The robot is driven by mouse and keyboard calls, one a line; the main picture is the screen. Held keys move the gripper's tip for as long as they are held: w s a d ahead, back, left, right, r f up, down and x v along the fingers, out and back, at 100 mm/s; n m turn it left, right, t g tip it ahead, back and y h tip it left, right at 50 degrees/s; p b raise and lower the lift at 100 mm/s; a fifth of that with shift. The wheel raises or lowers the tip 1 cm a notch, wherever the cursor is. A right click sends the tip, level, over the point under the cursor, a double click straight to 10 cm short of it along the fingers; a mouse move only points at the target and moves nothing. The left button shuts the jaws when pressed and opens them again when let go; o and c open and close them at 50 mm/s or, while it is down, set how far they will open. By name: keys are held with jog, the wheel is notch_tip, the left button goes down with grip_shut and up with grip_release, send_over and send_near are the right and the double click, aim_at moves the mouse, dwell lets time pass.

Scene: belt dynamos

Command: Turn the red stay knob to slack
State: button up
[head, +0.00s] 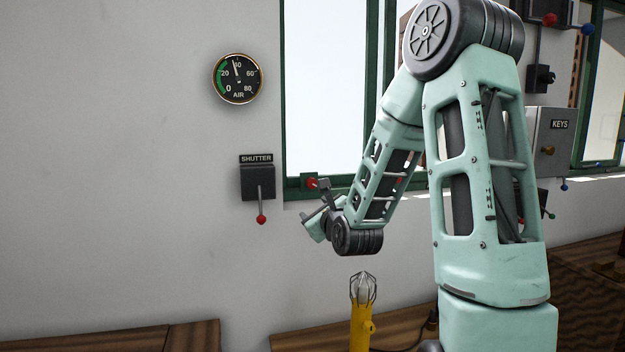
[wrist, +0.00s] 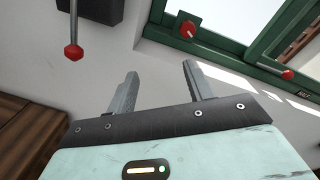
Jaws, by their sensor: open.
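The red stay knob (head: 312,183) sits on a green block at the lower left corner of the green window frame. In the wrist view the red knob (wrist: 188,28) is a round disc with a pale mark, above and beyond my fingertips; no words can be read on it. My gripper (head: 315,203) is close to the knob in the head view, partly overlapping its surroundings. In the wrist view my gripper (wrist: 160,72) has its two grey fingers apart with nothing between them, and the knob lies up and to the right of the gap.
A shutter lever (head: 261,200) with a red ball hangs left of the window. An air gauge (head: 238,79) is above it. A second red handle (wrist: 288,74) is on the window's lower rail. A yellow caged lamp (head: 361,315) stands below my wrist. Wooden benches (head: 110,340) run along the wall.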

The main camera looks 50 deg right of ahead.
jog(key=s+d+r+m+h, duration=0.1)
jog(key=s+d+r+m, duration=0.1)
jog(key=d, duration=0.1)
jog(key=p, duration=0.6)
send_near(313, 184)
jog(key=shift+m+h, duration=0.3)
jog(key=shift+h, duration=0.1)
jog(key=x, duration=0.9)
jog(key=shift+a+f, duration=0.1)
jog(key=shift+a, duration=0.15)
jog(key=shift+w+d+f, duration=0.1)
jog(key=shift+w+d, duration=0.15)
jog(key=shift+w, duration=0.2)
jog(key=c, duration=1)
